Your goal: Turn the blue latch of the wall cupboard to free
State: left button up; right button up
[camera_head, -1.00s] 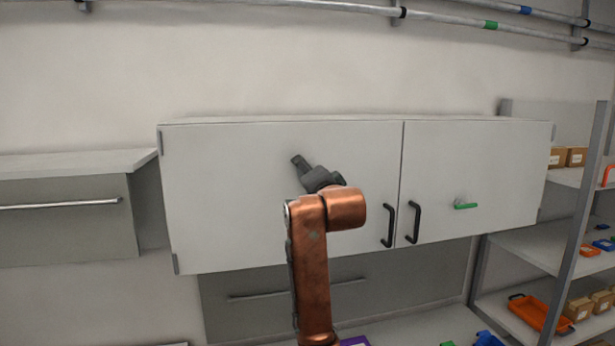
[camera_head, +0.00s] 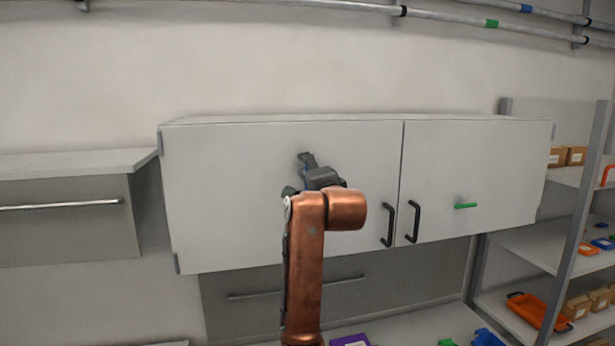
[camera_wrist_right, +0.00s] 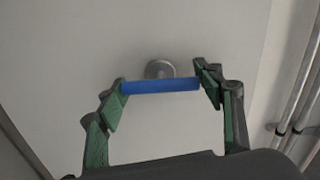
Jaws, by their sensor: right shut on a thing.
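The blue latch (camera_wrist_right: 160,86) is a short bar on a round grey mount (camera_wrist_right: 160,69) on the white wall cupboard's left door (camera_head: 225,200). My right gripper (camera_wrist_right: 161,84) is shut on the latch, with one green-padded finger at each end of the bar. In the wrist view the bar lies nearly level, roughly crosswise to the wall rails. In the head view my right gripper (camera_head: 306,163) is at the left door, and my copper arm and the gripper hide most of the latch. My left gripper is not in view.
The right door has a green latch (camera_head: 465,206), lying level. Two black door handles (camera_head: 389,225) (camera_head: 413,222) flank the middle seam. Metal rails (camera_head: 450,17) run along the wall above. A shelf rack (camera_head: 570,240) with boxes and trays stands at the right.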

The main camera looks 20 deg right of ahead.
jog(key=shift+s+r, duration=0.2)
jog(key=shift+r, duration=0.3)
jog(key=o, duration=1.3)
jog(key=shift+w, duration=0.1)
jog(key=shift+o, duration=1.1)
jog(key=shift+f, duration=0.15)
jog(key=shift+f, duration=0.1)
jog(key=s+a, duration=0.1)
jog(key=s, duration=1.1)
jog(key=shift+a, duration=0.35)
